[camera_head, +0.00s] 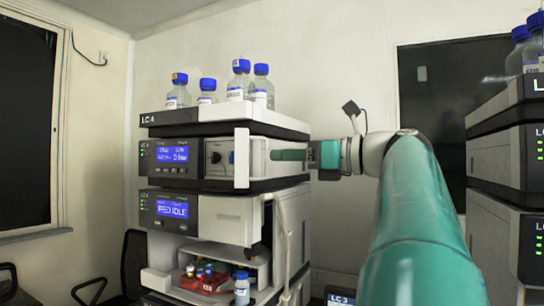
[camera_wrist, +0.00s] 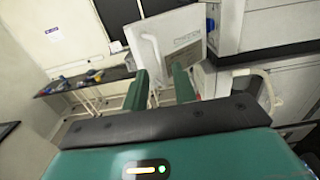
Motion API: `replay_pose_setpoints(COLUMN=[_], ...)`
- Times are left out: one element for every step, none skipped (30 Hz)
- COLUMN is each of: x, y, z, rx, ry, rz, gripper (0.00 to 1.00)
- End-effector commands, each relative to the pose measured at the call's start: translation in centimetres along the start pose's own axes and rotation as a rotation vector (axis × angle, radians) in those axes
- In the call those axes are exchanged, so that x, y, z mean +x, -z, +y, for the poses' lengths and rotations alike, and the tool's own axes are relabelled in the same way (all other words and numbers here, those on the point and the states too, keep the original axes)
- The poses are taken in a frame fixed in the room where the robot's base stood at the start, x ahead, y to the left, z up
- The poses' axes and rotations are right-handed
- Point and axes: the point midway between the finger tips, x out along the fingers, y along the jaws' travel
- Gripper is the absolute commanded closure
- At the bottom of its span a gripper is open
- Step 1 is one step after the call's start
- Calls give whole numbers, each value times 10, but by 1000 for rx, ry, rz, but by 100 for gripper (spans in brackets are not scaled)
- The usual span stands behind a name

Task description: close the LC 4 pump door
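The LC 4 pump door (camera_head: 241,158) is a white panel standing open, swung out from the front of the upper LC 4 module. The bay beside it shows a dark round knob (camera_head: 216,157). In the wrist view the door (camera_wrist: 182,40) appears as a white panel with a pale handle, beyond my fingertips. My gripper (camera_head: 274,155) is beside the module's right side, to the right of the door, pointing left. In the wrist view my gripper (camera_wrist: 160,72) has its two green fingers apart with nothing held between them. Whether a finger touches the door cannot be told.
Blue-capped bottles (camera_head: 240,80) stand on the LC 4 stack's top tray. A lower module (camera_head: 215,217) and a red vial rack (camera_head: 205,281) sit below. Another stack (camera_head: 505,150) stands at the right. The wrist view shows a bench (camera_wrist: 85,82) at the far left.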

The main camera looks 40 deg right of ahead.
Motion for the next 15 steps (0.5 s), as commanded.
replay_pose_setpoints(x=[9,14,20,23,26,30,33,34,36,36,37,37,37,37,37], y=[0,0,0,0,0,0,0,0,0,0,0,0,0,0,0], z=[0,0,0,0,0,1,1,1,1,1,1,1,1,1,1], rx=[1,1,1,1,1,1,0,0,0,1,0,0,0,0,0], ry=[-1,-1,-1,0,0,0,1,1,1,1,1,1,1,1,1], rz=[-1,0,-1,0,0,0,0,0,0,0,0,0,0,0,0], gripper=[73,73,73,73,73,73,73,73,73,73,73,73,73,73,73])
